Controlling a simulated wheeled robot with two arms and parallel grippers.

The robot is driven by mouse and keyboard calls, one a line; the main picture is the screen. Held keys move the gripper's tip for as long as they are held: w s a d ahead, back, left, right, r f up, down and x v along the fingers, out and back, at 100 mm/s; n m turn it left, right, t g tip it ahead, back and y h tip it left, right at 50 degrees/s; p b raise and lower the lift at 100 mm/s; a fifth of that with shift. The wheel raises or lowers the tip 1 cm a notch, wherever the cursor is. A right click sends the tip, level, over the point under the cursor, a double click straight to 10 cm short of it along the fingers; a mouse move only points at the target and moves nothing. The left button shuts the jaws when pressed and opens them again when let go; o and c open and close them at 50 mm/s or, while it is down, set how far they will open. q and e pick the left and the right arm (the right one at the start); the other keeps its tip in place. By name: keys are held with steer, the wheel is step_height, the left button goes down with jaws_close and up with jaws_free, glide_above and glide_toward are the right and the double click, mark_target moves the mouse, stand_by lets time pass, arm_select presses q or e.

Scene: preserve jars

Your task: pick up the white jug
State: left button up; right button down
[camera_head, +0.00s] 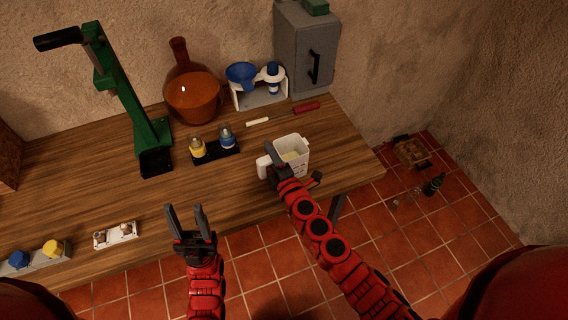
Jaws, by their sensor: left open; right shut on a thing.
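The white jug (298,143) stands on the wooden table near its right end. It is open at the top, with a pale yellowish inside and its handle (263,165) on the left side. My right gripper (272,157) is at the handle side of the jug and shut on it; the fingers partly hide the handle and the jug's lower front. I cannot tell whether the jug is lifted off the table. My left gripper (187,215) is open and empty, fingers pointing up the picture, at the table's front edge.
A black tray (230,155) with yellow and blue jars is left of the jug. Behind are an amber flask (192,98), a white stand (262,98) with a blue funnel, a red-handled tool (307,107) and a grey cabinet (303,50). A green press (118,85) stands left.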

stand_by(0.9)
steer(key=s+r+b, duration=0.1)
steer(key=s+r, duration=0.1)
steer(key=s, duration=0.6)
steer(key=s+r+b, duration=0.1)
steer(key=s+r, duration=0.2)
steer(key=s, duration=0.5)
steer(key=shift+d, duration=0.2)
stand_by(0.4)
steer(key=c, duration=1.5)
jaws_free()
jaws_close()
